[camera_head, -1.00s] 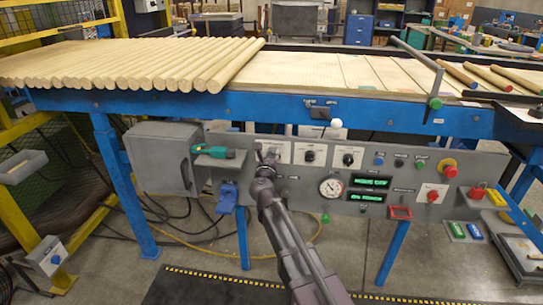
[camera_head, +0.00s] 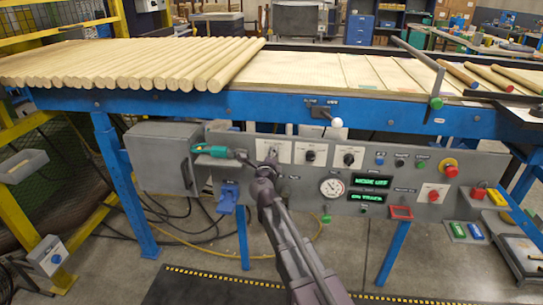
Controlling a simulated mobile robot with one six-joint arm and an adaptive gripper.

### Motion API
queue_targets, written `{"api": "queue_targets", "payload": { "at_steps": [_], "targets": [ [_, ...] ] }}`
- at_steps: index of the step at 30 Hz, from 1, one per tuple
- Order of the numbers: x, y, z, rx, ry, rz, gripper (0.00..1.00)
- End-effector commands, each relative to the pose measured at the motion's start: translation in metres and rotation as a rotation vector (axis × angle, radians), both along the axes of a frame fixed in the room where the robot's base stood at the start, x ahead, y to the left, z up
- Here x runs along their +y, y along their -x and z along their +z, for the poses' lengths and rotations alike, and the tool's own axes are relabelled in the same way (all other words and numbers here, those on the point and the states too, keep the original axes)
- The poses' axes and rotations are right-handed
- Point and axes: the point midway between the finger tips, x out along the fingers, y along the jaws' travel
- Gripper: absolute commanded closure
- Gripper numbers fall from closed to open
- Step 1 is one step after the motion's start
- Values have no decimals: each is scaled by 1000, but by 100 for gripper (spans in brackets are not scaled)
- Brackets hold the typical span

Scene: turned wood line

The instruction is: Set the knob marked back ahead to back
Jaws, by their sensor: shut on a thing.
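My gripper (camera_head: 269,160) is at the left end of the grey control panel (camera_head: 300,202), against the white plate (camera_head: 283,150) of the leftmost knob. It is shut on that knob, which is mostly hidden behind the jaws. The lettering on this plate is too small to read, so I cannot tell its marking or where the knob points. Two more black knobs, a middle one (camera_head: 310,156) and a right one (camera_head: 348,159), sit on white plates to the right, clear of my gripper.
A green-handled tool (camera_head: 219,152) rests on a small shelf just left of my gripper. A gauge (camera_head: 332,187), a lit green display (camera_head: 371,181) and a red button (camera_head: 449,170) are further right. The blue rail (camera_head: 240,107) runs above the panel.

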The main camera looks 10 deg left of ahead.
Motion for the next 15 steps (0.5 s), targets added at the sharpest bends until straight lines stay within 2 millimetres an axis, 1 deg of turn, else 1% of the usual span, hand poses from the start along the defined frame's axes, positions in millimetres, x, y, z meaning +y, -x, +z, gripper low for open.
{"api": "queue_targets", "payload": {
  "at_steps": [5,15],
  "targets": [
    [0,-1,0,-3,39,-1,98],
    [0,-2,0,-3,47,-1,98]
  ]
}}
